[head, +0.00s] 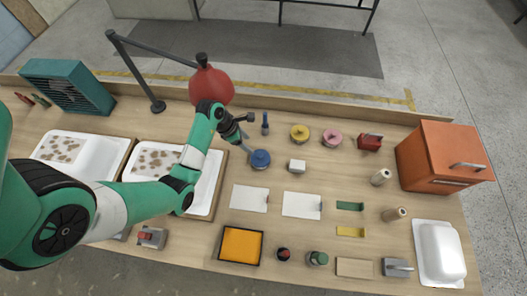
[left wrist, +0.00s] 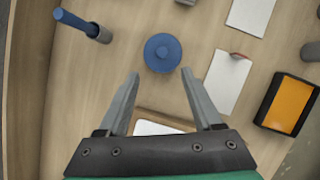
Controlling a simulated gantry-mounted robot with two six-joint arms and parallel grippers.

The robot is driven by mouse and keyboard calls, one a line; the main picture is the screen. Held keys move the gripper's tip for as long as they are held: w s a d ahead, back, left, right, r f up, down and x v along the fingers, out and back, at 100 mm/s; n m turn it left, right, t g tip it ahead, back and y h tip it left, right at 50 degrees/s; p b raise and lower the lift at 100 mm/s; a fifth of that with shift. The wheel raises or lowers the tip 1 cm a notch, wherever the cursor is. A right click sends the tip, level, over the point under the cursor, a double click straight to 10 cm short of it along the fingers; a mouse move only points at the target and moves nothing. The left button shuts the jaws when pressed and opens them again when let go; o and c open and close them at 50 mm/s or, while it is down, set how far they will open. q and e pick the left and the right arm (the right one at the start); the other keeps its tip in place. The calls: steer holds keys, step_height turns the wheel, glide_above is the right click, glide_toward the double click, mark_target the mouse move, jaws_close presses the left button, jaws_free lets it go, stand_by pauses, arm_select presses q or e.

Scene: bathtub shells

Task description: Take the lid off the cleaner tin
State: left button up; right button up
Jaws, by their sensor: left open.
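The round blue tin (head: 260,159), which I take to be the cleaner tin, stands on the bench just right of the bathtub shells. In the left wrist view its blue lid (left wrist: 162,58) shows from above with a small knob in the middle, and the lid hides most of the body. The lid sits on the tin. My left gripper (head: 248,150) is open and empty, close to the tin on its left side. In the left wrist view the gripper's fingertips (left wrist: 161,73) are spread at the near side of the lid, apart from it. My right gripper is not in view.
A blue-handled tool in a grey holder (head: 265,126) stands behind the tin. A white block (head: 297,166) is to its right, and white sheets (head: 249,198) lie in front. A red lamp (head: 211,84) overhangs behind my arm. The white tub shell (head: 206,193) is at the left.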

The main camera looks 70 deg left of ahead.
arm_select(q)
steer(key=b, duration=0.2)
glide_above(260, 155)
steer(key=s, duration=0.3)
steer(key=f, duration=0.5)
steer(key=shift+w+a+f, duration=0.2)
steer(key=shift+a+f, duration=0.05)
steer(key=shift+f, duration=0.1)
steer(key=shift+w+f, duration=0.15)
steer(key=shift+f, duration=0.05)
steer(key=b+x, duration=0.2)
steer(key=x, duration=0.3)
steer(key=shift+d+f+b, duration=0.1)
steer(key=shift+f+b, duration=0.05)
steer(key=shift+b, duration=0.2)
jaws_close()
